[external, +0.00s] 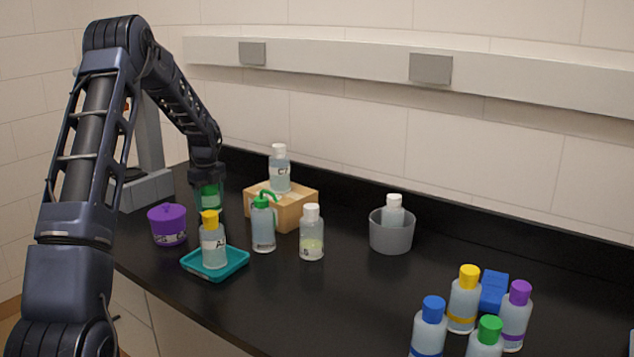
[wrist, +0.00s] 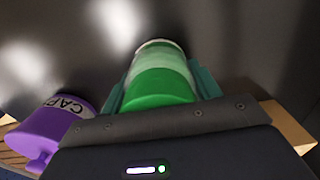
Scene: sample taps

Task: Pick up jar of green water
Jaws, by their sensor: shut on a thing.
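The green jar (external: 208,197) is at the back left of the black counter, directly under my gripper (external: 207,180) in the external view. In the wrist view the jar (wrist: 161,66) has a bright green near end and a paler green body, and it sits between the two teal fingers of my gripper (wrist: 162,88). The fingers are shut on its sides. Its lower part is partly hidden behind the yellow-capped bottle (external: 213,243) in the external view. I cannot tell whether its base touches the counter.
A purple tub (external: 167,226) stands close to the left. The yellow-capped bottle stands in a teal tray (external: 229,268) in front. A wooden box (external: 298,206) bearing a white-capped bottle (external: 279,170) and a green-topped squeeze bottle (external: 263,229) are to the right.

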